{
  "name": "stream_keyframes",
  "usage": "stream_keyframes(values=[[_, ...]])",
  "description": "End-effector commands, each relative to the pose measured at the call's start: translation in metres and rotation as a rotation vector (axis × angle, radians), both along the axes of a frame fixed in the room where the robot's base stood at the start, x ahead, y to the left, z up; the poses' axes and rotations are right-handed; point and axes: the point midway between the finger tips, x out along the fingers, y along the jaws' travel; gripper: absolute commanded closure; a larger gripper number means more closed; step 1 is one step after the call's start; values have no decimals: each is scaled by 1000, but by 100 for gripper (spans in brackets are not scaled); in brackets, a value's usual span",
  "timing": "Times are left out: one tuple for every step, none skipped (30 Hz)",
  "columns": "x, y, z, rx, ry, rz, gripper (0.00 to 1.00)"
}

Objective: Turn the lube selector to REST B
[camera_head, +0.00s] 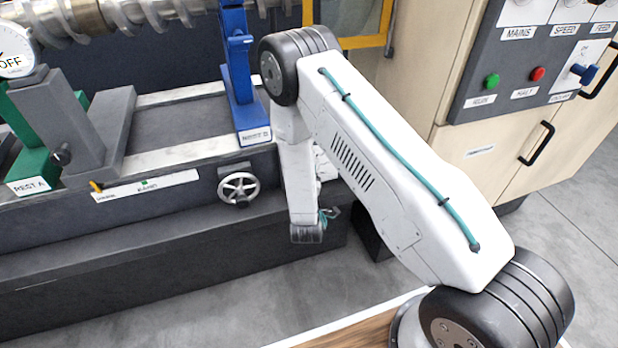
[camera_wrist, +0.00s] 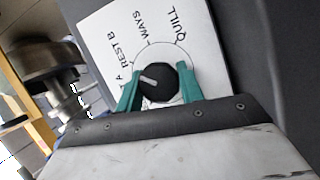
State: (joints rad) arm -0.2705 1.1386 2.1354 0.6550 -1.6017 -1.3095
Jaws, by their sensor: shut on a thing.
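The lube selector shows in the wrist view as a black round knob (camera_wrist: 165,84) with a pale pointer mark, on a white label plate (camera_wrist: 97,22). The plate reads REST B, WAYS and QUILL, with a lone A at lower left beside my finger. The pointer faces left, toward the area of the A and REST B; I cannot tell exactly which mark it meets. My gripper (camera_wrist: 160,88) has its teal fingers shut on the knob, one on each side. In the head view my own arm hides the selector and fingertips.
A cabinet (camera_head: 485,150) with buttons stands at right. Grey floor is open in front.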

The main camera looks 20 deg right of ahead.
Motion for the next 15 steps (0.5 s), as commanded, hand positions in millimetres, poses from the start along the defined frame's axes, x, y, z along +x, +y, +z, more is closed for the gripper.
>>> stream_keyframes(values=[[0, 2, 0, 0, 0, 4, 85], [0, 2, 0, 0, 0, 4, 85], [0, 2, 0, 1, 0, 4, 85], [0, 2, 0, 1, 0, 4, 85], [0, 2, 0, 1, 0, 4, 85], [0, 2, 0, 1, 0, 4, 85], [0, 2, 0, 1, 0, 4, 54], [0, 1, 0, 1, 0, 4, 46], [0, 1, 0, 1, 0, 3, 41], [0, 1, 0, 1, 0, 3, 41], [0, 1, 0, 1, 0, 2, 41], [0, 0, 0, 1, 0, 2, 41], [0, 0, 0, 1, 0, 1, 41], [0, 0, 0, 1, 0, 1, 41], [0, 0, 0, 1, 0, 1, 41]])
